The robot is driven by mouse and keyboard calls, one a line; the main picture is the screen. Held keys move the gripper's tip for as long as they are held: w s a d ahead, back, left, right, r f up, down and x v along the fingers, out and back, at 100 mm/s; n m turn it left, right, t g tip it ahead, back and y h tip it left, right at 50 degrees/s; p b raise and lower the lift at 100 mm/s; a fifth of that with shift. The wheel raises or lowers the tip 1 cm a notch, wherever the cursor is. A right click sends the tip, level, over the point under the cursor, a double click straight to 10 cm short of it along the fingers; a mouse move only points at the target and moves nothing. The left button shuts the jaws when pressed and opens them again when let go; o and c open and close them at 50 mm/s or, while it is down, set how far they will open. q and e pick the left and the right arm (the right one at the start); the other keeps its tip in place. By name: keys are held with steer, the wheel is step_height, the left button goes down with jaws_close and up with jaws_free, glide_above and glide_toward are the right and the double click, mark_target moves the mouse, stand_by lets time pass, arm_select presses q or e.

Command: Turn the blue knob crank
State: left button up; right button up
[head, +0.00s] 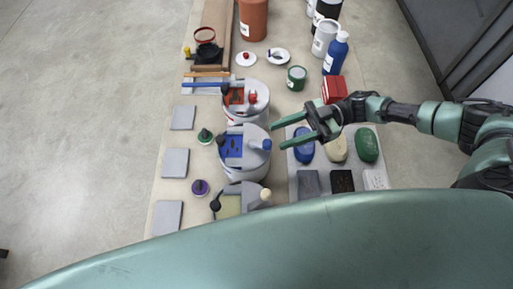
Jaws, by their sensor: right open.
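The blue knob crank is a grey arm with a blue knob (266,145) on a round grey housing (259,168) with a blue top face (234,148). It is the middle one of three similar crank units. The knob is on the right side of its housing. My right gripper (278,136) comes in from the right with its two green fingers apart, pointing left. Its fingertips are just right of the blue knob, and the gap between them looks empty. Whether they touch the knob cannot be told. My left gripper is not in view.
A grey tray (352,135) with blue, cream and green oval pieces lies under my right forearm. Bottles and cans (324,38) stand at the back right. Grey plates lie along the left edge.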

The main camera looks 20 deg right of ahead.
mark_target(263, 145)
steer(key=f, duration=0.1)
steer(key=f+b, duration=0.2)
steer(key=shift+w, duration=0.25)
steer(key=shift+a+r, duration=0.1)
steer(key=shift+a, duration=0.2)
steer(key=a+p, duration=0.1)
steer(key=a, duration=0.1)
steer(key=a+p, duration=0.1)
steer(key=a, duration=0.1)
steer(key=a+p, duration=0.1)
steer(key=a, duration=0.1)
steer(key=shift+s+r, duration=0.1)
steer(key=shift+s, duration=0.3)
steer(key=shift+s+a, duration=0.1)
steer(key=shift+a, duration=0.45)
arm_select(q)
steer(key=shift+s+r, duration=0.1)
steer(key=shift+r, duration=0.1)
arm_select(e)
jaws_close()
